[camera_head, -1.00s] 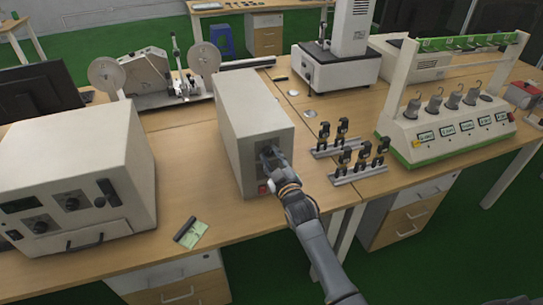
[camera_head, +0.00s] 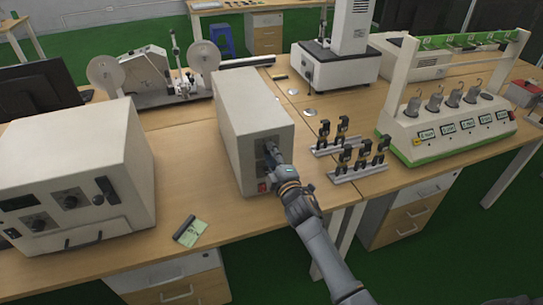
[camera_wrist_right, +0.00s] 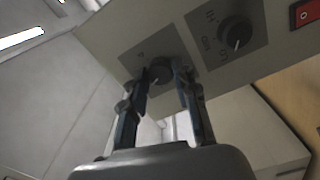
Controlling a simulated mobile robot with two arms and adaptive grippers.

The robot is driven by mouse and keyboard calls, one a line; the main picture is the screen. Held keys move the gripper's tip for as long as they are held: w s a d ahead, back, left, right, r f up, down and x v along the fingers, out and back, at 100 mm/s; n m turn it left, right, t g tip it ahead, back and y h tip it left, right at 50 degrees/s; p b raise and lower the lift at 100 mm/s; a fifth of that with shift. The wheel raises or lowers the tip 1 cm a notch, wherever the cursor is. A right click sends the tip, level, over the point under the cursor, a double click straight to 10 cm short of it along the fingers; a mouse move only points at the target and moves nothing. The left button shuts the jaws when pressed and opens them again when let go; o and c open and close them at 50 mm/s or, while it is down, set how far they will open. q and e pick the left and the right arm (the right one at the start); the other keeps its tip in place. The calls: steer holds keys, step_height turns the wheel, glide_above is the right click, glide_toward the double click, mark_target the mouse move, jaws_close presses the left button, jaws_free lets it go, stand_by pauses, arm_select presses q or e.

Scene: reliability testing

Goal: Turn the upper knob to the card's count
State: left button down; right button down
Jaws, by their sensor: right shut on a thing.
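The upper knob (camera_wrist_right: 160,71) is black and round on a dark panel of the tall beige box (camera_head: 236,115). In the right wrist view it sits between the two fingers of my right gripper (camera_wrist_right: 162,78), which is shut on it. In the head view my right gripper (camera_head: 270,153) reaches the box's front, and its fingers mostly hide the knob. The lower knob (camera_wrist_right: 238,34), with a white pointer line, is free beside it. The green card (camera_head: 192,233) lies on the table at the front left; its print is too small to read. My left gripper is not in view.
A red switch (camera_head: 262,187) sits low on the box's front. A large beige oven-like unit (camera_head: 70,165) stands left. Small metal clamps on rails (camera_head: 360,172) stand close to the right of my arm. The table (camera_head: 225,215) around the card is mostly clear.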

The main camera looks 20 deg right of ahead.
steer(key=shift+n, duration=0.3)
steer(key=c, duration=1)
jaws_free()
steer(key=shift+s, duration=0.1)
steer(key=s, duration=1.1)
steer(key=shift+s+d, duration=0.2)
steer(key=shift+s, duration=0.2)
